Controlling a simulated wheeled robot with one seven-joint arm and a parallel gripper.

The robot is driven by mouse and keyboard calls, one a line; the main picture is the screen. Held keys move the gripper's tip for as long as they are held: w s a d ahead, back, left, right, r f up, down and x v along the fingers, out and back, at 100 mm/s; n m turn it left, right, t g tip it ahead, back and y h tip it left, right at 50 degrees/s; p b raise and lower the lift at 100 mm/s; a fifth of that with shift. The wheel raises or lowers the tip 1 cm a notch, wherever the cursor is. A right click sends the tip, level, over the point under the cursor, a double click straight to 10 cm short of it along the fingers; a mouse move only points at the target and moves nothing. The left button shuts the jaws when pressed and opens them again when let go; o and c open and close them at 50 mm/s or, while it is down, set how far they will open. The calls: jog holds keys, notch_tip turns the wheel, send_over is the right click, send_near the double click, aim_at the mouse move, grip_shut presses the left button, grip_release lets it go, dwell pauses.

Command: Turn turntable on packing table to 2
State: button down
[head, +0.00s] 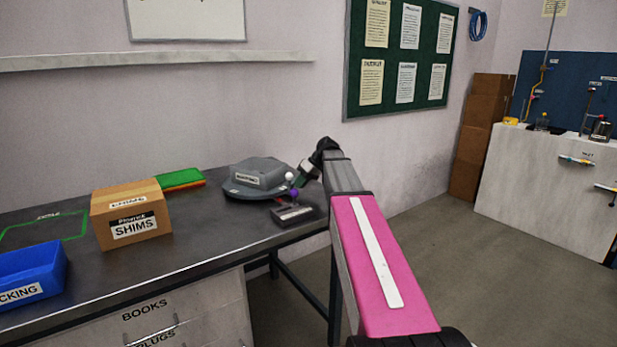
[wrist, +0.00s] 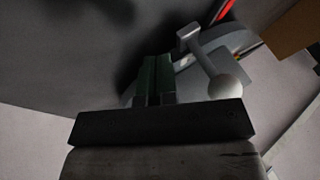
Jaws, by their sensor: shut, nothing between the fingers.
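The turntable (head: 258,172), a grey, low, rounded unit with a white label, sits at the right end of the dark packing table (head: 190,262). A small white ball knob (head: 289,176) shows at its right side. In the wrist view the white ball (wrist: 228,89) sits on a grey lever (wrist: 203,55), with part of the grey turntable behind. My gripper (head: 297,188) is at the turntable's right side, close to the knob. Its dark green fingers (wrist: 156,76) are together and empty, beside the ball in the wrist view; contact cannot be told. No setting number is readable.
A dark labelled block (head: 294,214) lies at the table's front right edge, below my gripper. A cardboard shims box (head: 130,213), a green and red flat item (head: 180,180) and a blue bin (head: 32,275) stand to the left. The floor at right is clear.

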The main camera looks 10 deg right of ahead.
jog(key=shift+s+a, duration=0.6)
jog(key=shift+a, duration=0.35)
jog(key=shift+s, duration=0.1)
jog(key=s+a+m, duration=0.1)
jog(key=a, duration=0.1)
jog(key=s+a+m+t, duration=0.1)
jog(key=s+a, duration=0.1)
jog(key=shift+s+m+t, duration=0.3)
jog(key=shift+s+a, duration=0.1)
jog(key=shift+a, duration=0.25)
